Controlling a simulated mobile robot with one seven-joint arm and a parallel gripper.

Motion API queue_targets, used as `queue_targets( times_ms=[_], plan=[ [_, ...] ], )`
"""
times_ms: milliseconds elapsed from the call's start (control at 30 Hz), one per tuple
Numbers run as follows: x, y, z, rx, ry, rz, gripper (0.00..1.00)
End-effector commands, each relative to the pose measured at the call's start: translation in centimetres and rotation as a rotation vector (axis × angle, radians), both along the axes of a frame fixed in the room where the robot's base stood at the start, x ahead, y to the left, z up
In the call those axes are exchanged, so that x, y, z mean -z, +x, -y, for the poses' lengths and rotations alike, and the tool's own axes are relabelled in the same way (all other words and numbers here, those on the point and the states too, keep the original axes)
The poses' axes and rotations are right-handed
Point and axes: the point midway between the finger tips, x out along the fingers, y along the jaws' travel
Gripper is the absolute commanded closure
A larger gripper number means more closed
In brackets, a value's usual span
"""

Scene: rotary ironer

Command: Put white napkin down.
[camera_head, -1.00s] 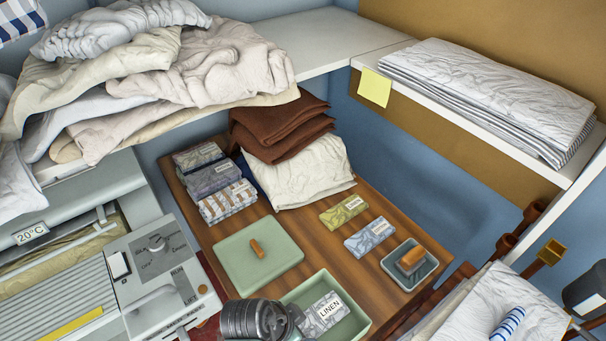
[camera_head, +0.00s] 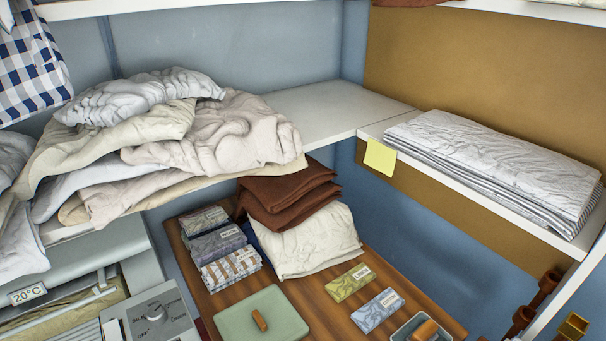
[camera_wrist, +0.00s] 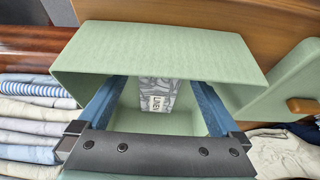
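My gripper (camera_wrist: 158,90) shows only in the wrist view. Its two blue fingers stand wide apart with no cloth between them. Beyond them is an open green box (camera_wrist: 160,45) with a grey patterned packet labelled LINEN (camera_wrist: 158,92) inside. I cannot tell which cloth is the white napkin. A rumpled off-white cloth (camera_head: 312,243) lies on the wooden table beside folded brown cloths (camera_head: 285,193). A white folded cloth (camera_head: 490,155) lies on top of striped ones on the right shelf.
A pile of crumpled cloths (camera_head: 225,130) covers the left shelf. Patterned packets (camera_head: 218,245) and a green lid (camera_head: 245,320) lie on the wooden table. The ironer's control panel (camera_head: 155,320) is at lower left. The corner shelf (camera_head: 325,105) is bare.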

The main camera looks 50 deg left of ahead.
Motion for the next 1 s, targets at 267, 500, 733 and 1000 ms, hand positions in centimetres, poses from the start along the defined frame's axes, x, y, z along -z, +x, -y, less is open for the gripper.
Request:
queue_targets(
  times_ms=[267,500,733,1000],
  plan=[
    [-1.0,-0.2,0.0,0.0,0.001,0.001,0.0],
    [-5.1,-1.9,-0.2,0.0,0.003,0.003,0.0],
    [-9.2,-3.6,-0.3,0.0,0.002,0.001,0.0],
    [-11.4,-4.5,-0.4,0.0,0.0,0.001,0.0]
  ],
)
